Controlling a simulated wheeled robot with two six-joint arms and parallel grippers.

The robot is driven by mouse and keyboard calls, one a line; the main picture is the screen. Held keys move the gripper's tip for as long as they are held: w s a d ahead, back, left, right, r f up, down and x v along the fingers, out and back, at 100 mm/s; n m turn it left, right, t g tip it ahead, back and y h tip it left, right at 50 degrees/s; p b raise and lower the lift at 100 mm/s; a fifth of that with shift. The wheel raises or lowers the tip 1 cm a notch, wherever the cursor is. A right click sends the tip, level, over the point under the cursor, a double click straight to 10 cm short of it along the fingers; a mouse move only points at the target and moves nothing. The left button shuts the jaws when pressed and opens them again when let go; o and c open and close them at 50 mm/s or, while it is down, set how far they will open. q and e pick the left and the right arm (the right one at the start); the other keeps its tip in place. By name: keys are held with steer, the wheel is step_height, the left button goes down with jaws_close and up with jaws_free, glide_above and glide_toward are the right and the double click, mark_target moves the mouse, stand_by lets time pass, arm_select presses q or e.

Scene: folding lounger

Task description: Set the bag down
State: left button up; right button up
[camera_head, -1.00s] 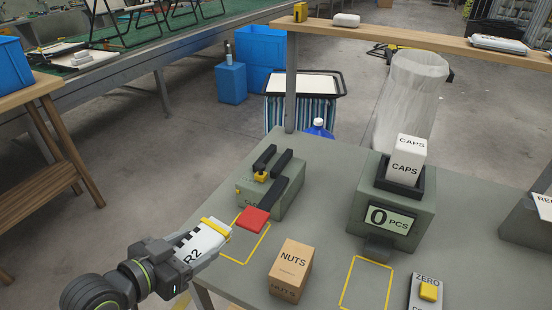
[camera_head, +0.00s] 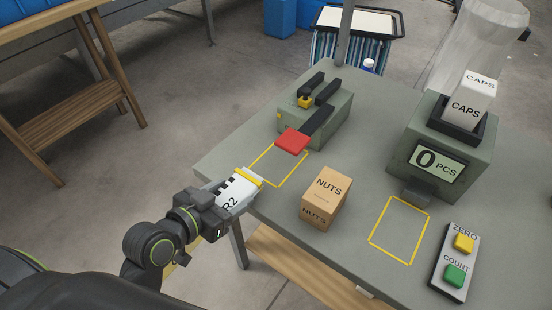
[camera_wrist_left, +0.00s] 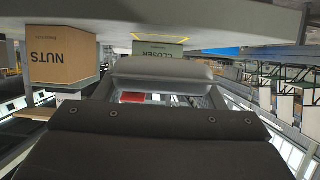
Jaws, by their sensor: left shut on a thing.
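The bag (camera_head: 236,194) is a white packet marked R2 with dark squares and a yellow strip along its far end. My left gripper (camera_head: 216,208) is shut on its near end. It holds the bag tilted at the table's left edge, beside the near-left side of a yellow outline (camera_head: 294,171). I cannot tell whether the bag touches the table. The green closer (camera_head: 342,122), with black arms and a red pad (camera_head: 292,141), stands behind the outline. In the left wrist view the picture is upside down, with the closer (camera_wrist_left: 158,48) at the top. My right gripper is not in view.
A brown NUTS box (camera_head: 326,198) stands right of the bag; it also shows in the left wrist view (camera_wrist_left: 62,58). The scale (camera_head: 440,150) reads 0 PCS and holds a CAPS box (camera_head: 469,100). A second yellow outline (camera_head: 400,230) is empty. A button panel (camera_head: 455,262) lies at right.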

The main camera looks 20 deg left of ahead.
arm_select(q)
steer(key=p, duration=0.2)
glide_above(275, 166)
steer(key=s, duration=0.2)
steer(key=shift+s+a, duration=0.1)
steer(key=shift+a, duration=0.35)
steer(key=shift+w+d+r, duration=0.1)
steer(key=shift+w+d, duration=0.1)
steer(key=shift+w, duration=0.3)
steer(key=shift+w+d, duration=0.2)
steer(key=shift+w, duration=0.3)
step_height(275, 166, down, 3)
steer(key=shift+w+r, duration=0.15)
steer(key=shift+r, duration=0.05)
steer(key=shift+f, duration=0.35)
steer(key=shift+f, duration=0.1)
steer(key=shift+f, duration=0.15)
steer(key=o, duration=1)
